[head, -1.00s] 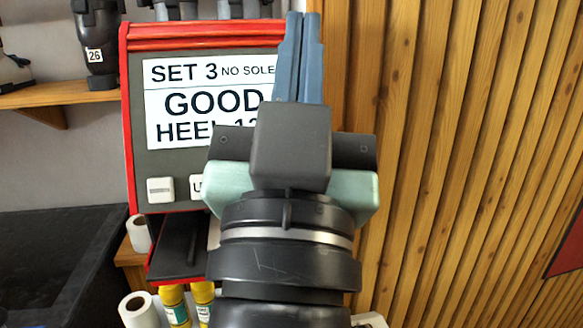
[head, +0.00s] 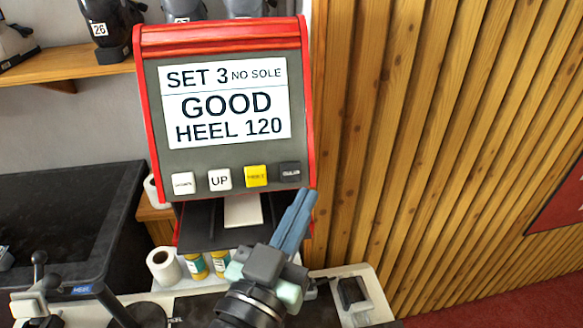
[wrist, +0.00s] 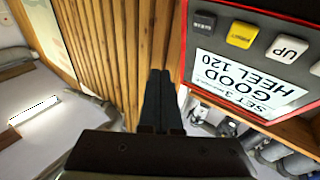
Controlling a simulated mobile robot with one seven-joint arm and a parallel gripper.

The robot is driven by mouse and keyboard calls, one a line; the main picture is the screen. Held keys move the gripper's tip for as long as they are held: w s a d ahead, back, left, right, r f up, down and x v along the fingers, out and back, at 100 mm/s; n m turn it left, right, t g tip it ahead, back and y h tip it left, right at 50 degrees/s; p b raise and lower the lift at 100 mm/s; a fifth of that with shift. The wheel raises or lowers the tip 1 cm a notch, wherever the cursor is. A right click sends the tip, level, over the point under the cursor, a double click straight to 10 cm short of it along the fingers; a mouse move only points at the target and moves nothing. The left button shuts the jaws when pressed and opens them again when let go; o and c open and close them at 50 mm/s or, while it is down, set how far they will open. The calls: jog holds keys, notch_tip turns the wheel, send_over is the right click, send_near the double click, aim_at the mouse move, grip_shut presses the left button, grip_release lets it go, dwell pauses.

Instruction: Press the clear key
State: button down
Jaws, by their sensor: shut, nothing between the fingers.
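A red-framed machine (head: 225,38) stands at the back with a lit display (head: 226,103) reading SET 3 NO SOLE, GOOD, HEEL 120. Below it is a row of keys. The dark clear key (head: 291,173) is at the right end; it also shows upside down in the wrist view (wrist: 204,22). My gripper (head: 309,193) is shut and empty. In the head view its tips are just below and right of the clear key. In the wrist view the fingertips (wrist: 160,74) lie left of the key, apart from it.
To the clear key's left are a yellow key (head: 256,176), the UP key (head: 220,180) and another white key (head: 183,184). A slatted wood wall (head: 420,130) rises right of the machine.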

jog(key=b, duration=0.3)
send_near(299, 168)
jog(key=w+d+r, duration=0.2)
jog(key=w+d, duration=0.1)
jog(key=shift+w+a+f, duration=0.15)
jog(key=shift+w+a, duration=0.05)
jog(key=shift+w, duration=0.5)
jog(key=shift+f+b, duration=0.1)
jog(key=shift+b, duration=0.25)
dwell(1.1)
jog(key=shift+w+a+f+b, duration=0.1)
jog(key=shift+w+b, duration=0.25)
jog(key=shift+w+a+f+b, duration=0.1)
jog(key=shift+w+f+b, duration=0.05)
jog(key=shift+w+b, duration=0.35)
dwell(0.6)
jog(key=shift+s, duration=0.15)
jog(key=shift+s+r, duration=0.35)
jog(key=shift+s, duration=0.4)
